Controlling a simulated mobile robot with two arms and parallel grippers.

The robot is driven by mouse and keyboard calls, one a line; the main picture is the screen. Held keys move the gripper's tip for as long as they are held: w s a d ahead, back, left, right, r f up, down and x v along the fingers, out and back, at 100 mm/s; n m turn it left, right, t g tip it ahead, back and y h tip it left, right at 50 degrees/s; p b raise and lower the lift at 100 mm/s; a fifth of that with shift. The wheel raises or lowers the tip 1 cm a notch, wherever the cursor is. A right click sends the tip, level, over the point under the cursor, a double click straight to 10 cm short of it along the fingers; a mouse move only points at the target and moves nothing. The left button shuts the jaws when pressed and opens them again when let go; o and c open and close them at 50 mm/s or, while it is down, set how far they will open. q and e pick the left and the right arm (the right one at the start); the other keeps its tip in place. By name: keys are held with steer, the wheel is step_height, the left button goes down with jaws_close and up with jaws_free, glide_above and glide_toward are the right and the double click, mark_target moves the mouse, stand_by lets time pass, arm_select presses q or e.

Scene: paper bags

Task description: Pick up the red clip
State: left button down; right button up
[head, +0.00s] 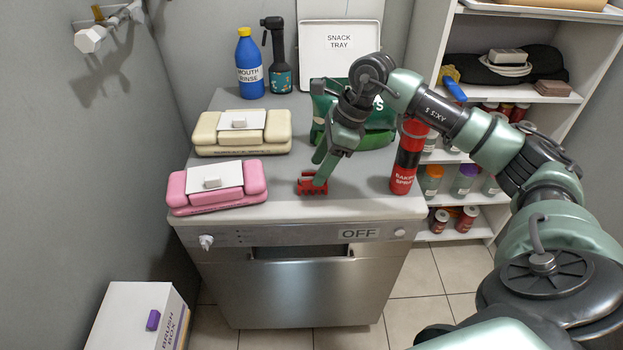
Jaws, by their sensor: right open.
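The red clip (308,187) lies on the grey top of the dishwasher-like appliance (240,212), near its front edge. My right gripper (322,170) reaches down over it from the right, with its green fingers open. One fingertip overlaps the clip in the picture; I cannot tell whether it touches. Part of the clip is hidden behind the finger. My left gripper is not in view.
A pink case (192,198) and a cream case (275,146) stand to the left. A green bag (378,139) stands behind my gripper, and a red baking spray can (404,176) is to the right. A blue bottle (249,80) and a snack tray (338,62) are at the back.

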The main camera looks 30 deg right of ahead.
mark_target(313, 176)
steer(key=x, duration=0.3)
steer(key=shift+w+a+p, duration=0.1)
steer(key=shift+p, duration=0.2)
steer(key=shift+w+a+f, duration=0.1)
steer(key=shift+a+f, duration=0.05)
steer(key=shift+f, duration=0.45)
jaws_close()
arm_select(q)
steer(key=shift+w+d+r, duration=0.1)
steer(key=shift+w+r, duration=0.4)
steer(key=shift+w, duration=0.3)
arm_select(e)
steer(key=shift+r, duration=0.15)
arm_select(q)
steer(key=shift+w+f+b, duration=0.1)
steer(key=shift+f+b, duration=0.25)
arm_select(e)
step_height(313, 176, up, 20)
